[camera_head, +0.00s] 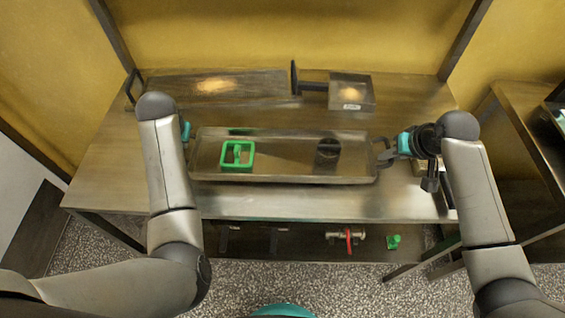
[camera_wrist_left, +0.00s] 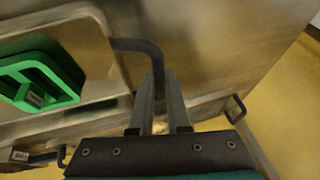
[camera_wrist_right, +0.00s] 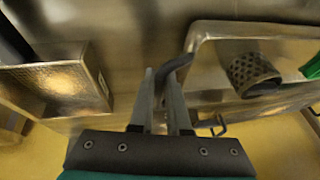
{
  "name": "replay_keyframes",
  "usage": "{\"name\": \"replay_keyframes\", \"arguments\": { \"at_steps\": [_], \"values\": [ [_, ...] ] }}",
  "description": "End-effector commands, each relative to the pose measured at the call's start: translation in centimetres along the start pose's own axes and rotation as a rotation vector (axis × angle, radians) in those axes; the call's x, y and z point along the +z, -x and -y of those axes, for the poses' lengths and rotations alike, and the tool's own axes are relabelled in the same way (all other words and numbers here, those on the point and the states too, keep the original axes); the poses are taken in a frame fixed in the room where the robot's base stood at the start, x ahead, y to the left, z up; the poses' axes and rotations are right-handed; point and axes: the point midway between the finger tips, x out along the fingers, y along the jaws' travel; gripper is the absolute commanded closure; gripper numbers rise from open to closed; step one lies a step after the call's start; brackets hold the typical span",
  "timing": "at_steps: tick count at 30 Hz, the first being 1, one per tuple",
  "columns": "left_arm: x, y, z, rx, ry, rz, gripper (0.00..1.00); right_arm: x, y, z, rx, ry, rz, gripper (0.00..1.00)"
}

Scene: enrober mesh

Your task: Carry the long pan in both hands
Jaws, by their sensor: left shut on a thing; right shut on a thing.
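The long metal pan (camera_head: 285,160) spans the middle of the table, looking roughly level; I cannot tell whether it touches the tabletop. A green square frame (camera_head: 237,154) and a dark perforated cylinder (camera_head: 327,153) sit inside it. My right gripper (camera_head: 384,152) is shut on the pan's right handle; in the right wrist view the fingers (camera_wrist_right: 162,85) close around this dark handle (camera_wrist_right: 180,63). My left gripper is mostly hidden by its arm in the head view. In the left wrist view its fingers (camera_wrist_left: 160,85) are shut on the left handle (camera_wrist_left: 135,45).
Behind the pan are a flat metal tray (camera_head: 205,88) and a square metal box (camera_head: 352,92), with a dark upright plate (camera_head: 295,77) beside it. A lower shelf holds a red-handled valve (camera_head: 348,238) and a small green part (camera_head: 393,241). Another table (camera_head: 525,115) stands at right.

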Motion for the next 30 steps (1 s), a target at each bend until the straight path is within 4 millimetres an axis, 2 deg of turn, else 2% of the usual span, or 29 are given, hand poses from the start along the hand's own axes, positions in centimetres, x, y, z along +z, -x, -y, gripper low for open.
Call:
{"name": "replay_keyframes", "arguments": {
  "at_steps": [10,11,18,30],
  "values": [
    [0.5,-1.4,-0.1,-0.005,0.001,-0.004,1.00,0.5,-1.4,-0.4,0.003,0.000,-0.004,1.00],
    [0.5,-1.3,-0.1,-0.003,0.001,0.000,0.82,0.5,-1.3,-0.4,0.003,-0.001,0.000,0.82],
    [0.5,-1.2,-0.2,-0.002,0.000,0.000,0.55,0.5,-1.2,-0.3,0.002,0.000,0.000,0.55],
    [0.4,-0.9,-0.2,0.000,0.000,0.000,0.55,0.4,-0.9,-0.2,0.000,0.000,0.000,0.55]
  ]
}}
